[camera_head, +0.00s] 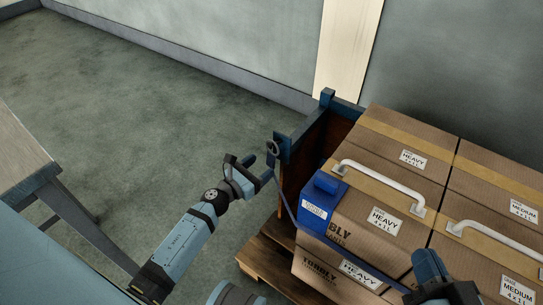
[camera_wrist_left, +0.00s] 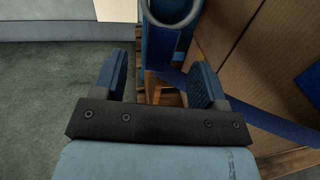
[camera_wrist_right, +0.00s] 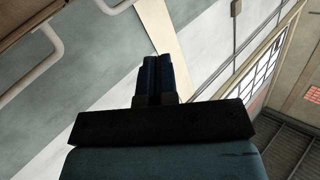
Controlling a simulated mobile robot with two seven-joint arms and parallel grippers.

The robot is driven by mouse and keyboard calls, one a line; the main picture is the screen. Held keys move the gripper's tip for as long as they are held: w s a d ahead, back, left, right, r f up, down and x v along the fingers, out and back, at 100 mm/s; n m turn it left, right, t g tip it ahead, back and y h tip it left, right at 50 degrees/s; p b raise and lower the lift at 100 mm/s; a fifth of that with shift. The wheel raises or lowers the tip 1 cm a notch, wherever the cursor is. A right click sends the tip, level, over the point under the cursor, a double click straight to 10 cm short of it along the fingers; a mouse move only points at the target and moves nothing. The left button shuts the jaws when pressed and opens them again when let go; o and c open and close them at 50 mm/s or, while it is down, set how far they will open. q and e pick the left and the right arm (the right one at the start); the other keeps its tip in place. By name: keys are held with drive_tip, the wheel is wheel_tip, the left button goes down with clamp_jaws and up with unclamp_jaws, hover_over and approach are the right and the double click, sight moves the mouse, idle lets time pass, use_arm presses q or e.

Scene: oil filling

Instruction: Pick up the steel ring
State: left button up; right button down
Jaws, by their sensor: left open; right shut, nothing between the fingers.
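A grey steel ring (camera_head: 273,147) hangs at the blue corner post of the crate, beside my left gripper in the head view. It also shows at the top of the left wrist view (camera_wrist_left: 170,12), against the blue post and just beyond the fingertips. My left gripper (camera_head: 261,165) is open and empty, with its two fingers apart, short of the ring; it shows larger in the left wrist view (camera_wrist_left: 160,75). My right gripper (camera_head: 428,270) is over the front of the boxes in the head view. Its fingers are together and empty in the right wrist view (camera_wrist_right: 158,75).
Cardboard boxes (camera_head: 350,225) with white handles (camera_head: 375,185) fill a pallet (camera_head: 262,252) at right, bound by a blue strap (camera_head: 345,255) with a blue corner piece (camera_head: 322,200). A table (camera_head: 25,165) stands at left. Floor between is clear.

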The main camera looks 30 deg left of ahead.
sight(270, 158)
use_arm(q)
drive_tip(key=x, duration=0.4)
drive_tip(key=shift+w+r, duration=0.15)
drive_tip(key=shift+w, duration=0.1)
drive_tip(key=shift+c, duration=0.2)
drive_tip(key=c, duration=1)
